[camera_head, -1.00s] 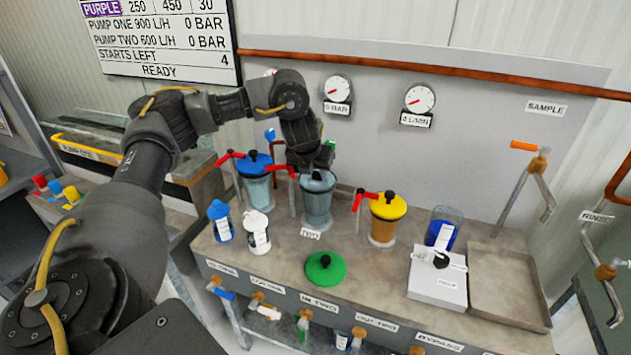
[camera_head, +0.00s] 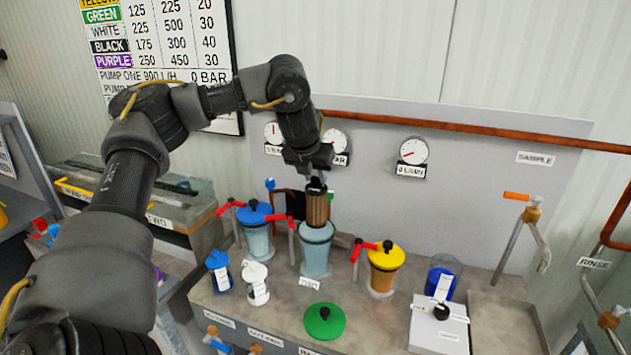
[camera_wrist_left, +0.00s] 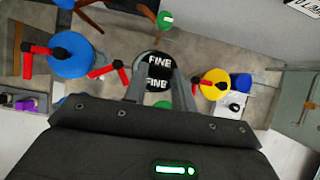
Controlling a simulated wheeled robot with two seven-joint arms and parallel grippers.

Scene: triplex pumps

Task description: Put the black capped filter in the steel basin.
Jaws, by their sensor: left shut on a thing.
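My left gripper (camera_head: 312,172) is shut on the black capped filter (camera_head: 317,208), which has a brown ribbed body. The filter hangs upright, just over the open middle housing (camera_head: 316,253); I cannot tell whether its lower end is clear of the rim. In the left wrist view the black cap (camera_wrist_left: 156,72), marked FINE, sits between my fingers (camera_wrist_left: 155,85). The steel basin (camera_head: 512,315), a shallow grey tray, lies at the right end of the bench, partly cut off by the picture's lower edge. My right gripper is not in view.
A blue-lidded housing (camera_head: 255,230) and a yellow-lidded housing (camera_head: 385,268) with red handles flank the middle one. A green lid (camera_head: 324,321) lies in front.

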